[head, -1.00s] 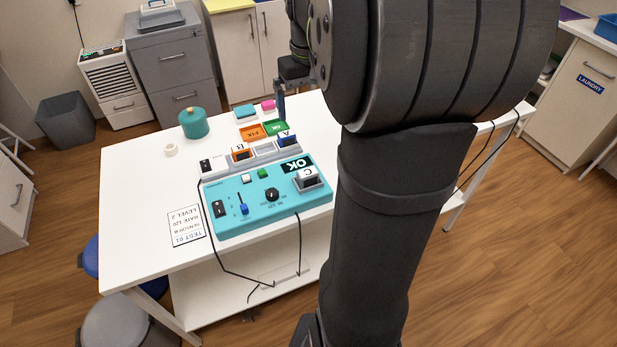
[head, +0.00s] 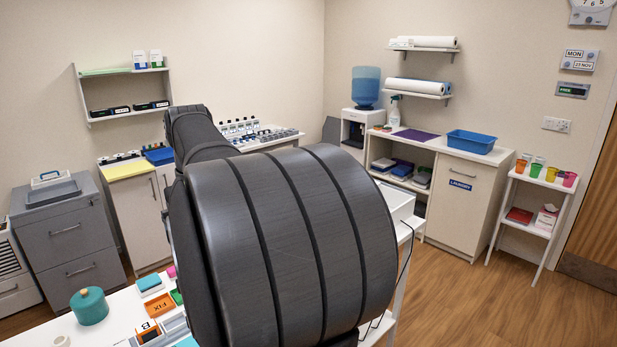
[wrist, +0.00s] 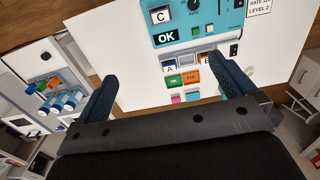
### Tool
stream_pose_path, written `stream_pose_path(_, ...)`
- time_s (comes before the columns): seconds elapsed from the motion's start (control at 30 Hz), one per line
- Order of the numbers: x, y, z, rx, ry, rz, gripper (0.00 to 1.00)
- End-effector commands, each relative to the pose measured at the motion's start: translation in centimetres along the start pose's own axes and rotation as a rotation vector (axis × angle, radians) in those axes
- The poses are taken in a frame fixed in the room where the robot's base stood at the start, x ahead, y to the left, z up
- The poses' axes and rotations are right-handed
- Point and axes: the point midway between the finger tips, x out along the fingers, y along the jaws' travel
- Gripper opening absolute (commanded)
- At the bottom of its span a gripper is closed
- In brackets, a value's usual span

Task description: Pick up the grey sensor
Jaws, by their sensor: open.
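The grey sensor (wrist: 160,16), a block with a white C label, sits on the turquoise test box (wrist: 217,20) at the top of the wrist view. In the head view it is hidden behind my arm or out of frame. My gripper (wrist: 166,70) is open, with its two dark fingers wide apart and nothing between them. It is apart from the sensor, which lies beyond the fingertips. The blue sensor A (wrist: 170,66) and the orange sensor B (head: 149,331) stand in the rack beside the box.
An orange FIX tray (head: 158,305) and a green tray (wrist: 174,80) lie near the rack. A teal jar (head: 89,307) stands on the white table (wrist: 135,75). My large arm link blocks the middle of the head view. Side counters and shelves line the walls.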

Motion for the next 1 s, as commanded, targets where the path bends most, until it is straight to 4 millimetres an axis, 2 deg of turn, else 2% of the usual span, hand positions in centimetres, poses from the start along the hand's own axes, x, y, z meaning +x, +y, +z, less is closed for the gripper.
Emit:
stream_pose_path(0.4,0.02,0.00,0.00,0.000,0.000,0.000,1.00)
stream_pose_path(0.6,0.03,0.00,0.00,0.000,0.000,0.000,0.61)
stream_pose_path(0.63,0.03,0.00,0.00,0.000,0.000,0.000,0.58)
stream_pose_path(1.0,0.63,-0.08,-0.08,0.054,-0.003,0.004,0.58)
